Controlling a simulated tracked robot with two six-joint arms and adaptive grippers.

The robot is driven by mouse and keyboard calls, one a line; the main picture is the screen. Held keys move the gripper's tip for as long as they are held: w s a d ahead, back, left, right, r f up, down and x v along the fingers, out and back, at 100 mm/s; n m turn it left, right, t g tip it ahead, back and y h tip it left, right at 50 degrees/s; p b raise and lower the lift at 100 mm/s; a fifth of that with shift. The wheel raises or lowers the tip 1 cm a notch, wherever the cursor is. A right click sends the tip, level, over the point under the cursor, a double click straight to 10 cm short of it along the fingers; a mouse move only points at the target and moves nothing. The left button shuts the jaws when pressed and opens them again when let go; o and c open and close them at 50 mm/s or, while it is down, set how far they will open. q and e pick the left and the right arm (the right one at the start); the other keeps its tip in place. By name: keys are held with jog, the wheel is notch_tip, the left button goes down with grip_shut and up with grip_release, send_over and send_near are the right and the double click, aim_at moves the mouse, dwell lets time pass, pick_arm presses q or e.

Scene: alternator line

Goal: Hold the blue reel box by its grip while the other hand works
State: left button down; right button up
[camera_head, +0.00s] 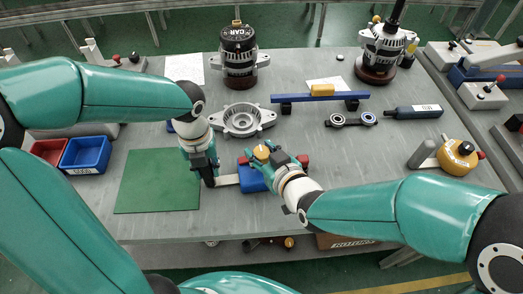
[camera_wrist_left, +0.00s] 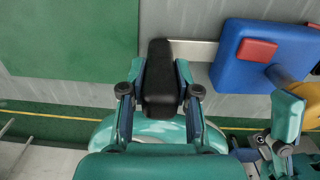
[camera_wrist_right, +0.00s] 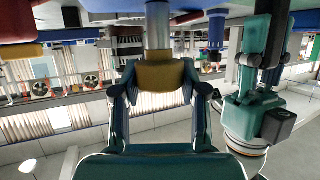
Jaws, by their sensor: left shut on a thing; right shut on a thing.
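The blue reel box (camera_head: 252,178) sits near the front edge of the grey table, partly hidden by my right gripper. It also shows in the left wrist view (camera_wrist_left: 228,70) with a red block on top. A pale metal strip (camera_head: 227,180) runs from it to a black grip (camera_wrist_left: 160,75). My left gripper (camera_head: 207,166) is shut on this black grip, left of the box. My right gripper (camera_head: 266,158) is over the box, shut on a yellow knob (camera_wrist_right: 160,76) with a grey shaft. The shaft's far end is hard to tell.
A green mat (camera_head: 155,185) lies left of my left gripper, with blue (camera_head: 86,154) and red bins beyond. A metal housing (camera_head: 240,118) and a blue bar (camera_head: 320,98) on stands lie behind. A yellow knobbed part (camera_head: 457,153) stands at right. The front-right table is partly covered by my arm.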

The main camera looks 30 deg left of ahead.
jog(key=o, duration=1.2)
jog(key=shift+c, duration=0.2)
jog(key=v, duration=1.2)
